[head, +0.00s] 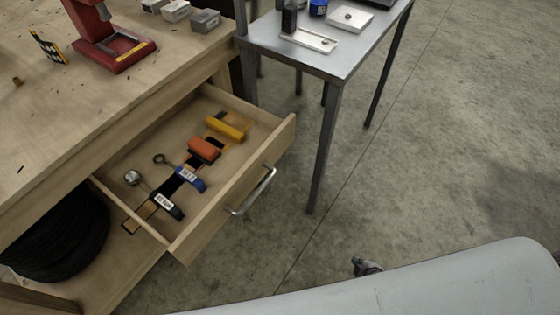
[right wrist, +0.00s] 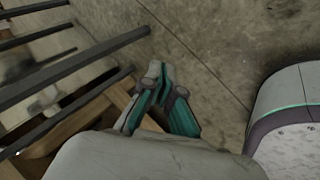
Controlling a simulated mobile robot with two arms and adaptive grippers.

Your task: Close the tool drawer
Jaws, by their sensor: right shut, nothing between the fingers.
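The wooden tool drawer (head: 228,188) is pulled out of the workbench in the head view. It has a metal bar handle (head: 254,192) on its front, and several tools with yellow, orange, blue and black handles lie inside. My right gripper (head: 366,267) shows small above the floor, to the right of and below the drawer front, apart from the handle. In the right wrist view my right gripper (right wrist: 163,88) is shut and empty, with wooden parts to its left. My left gripper is not in view.
A grey metal table (head: 338,61) with thin legs stands close to the drawer's far right side. A red tool stand (head: 112,48) sits on the workbench (head: 60,115). A black coil (head: 62,235) lies below the bench. The concrete floor on the right is clear.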

